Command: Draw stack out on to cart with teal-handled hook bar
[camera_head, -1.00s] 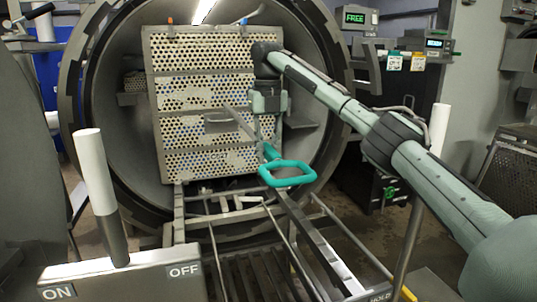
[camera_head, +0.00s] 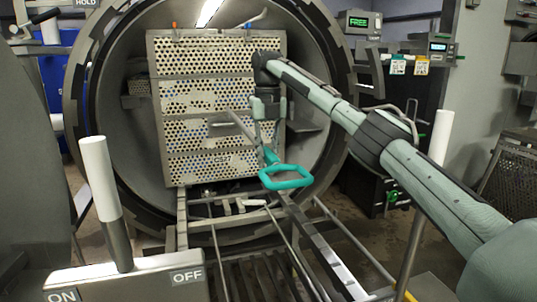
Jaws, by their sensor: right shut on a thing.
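The stack (camera_head: 205,95) is a tall pile of perforated metal trays, upright in the mouth of the round retort (camera_head: 308,50). The hook bar (camera_head: 245,131) slants in front of the stack's right half, its teal looped handle (camera_head: 286,185) lower and nearer me. My right gripper (camera_head: 267,122) is shut on the bar above the handle, in front of the stack. I cannot tell whether the bar's far end touches the stack. The cart (camera_head: 318,248) has rails and slats and stands below the retort mouth, its visible deck empty. My left gripper is out of view.
An ON/OFF panel (camera_head: 125,283) is at the front left. A black cabinet (camera_head: 400,130) stands right of the retort, and a perforated crate (camera_head: 510,178) at far right.

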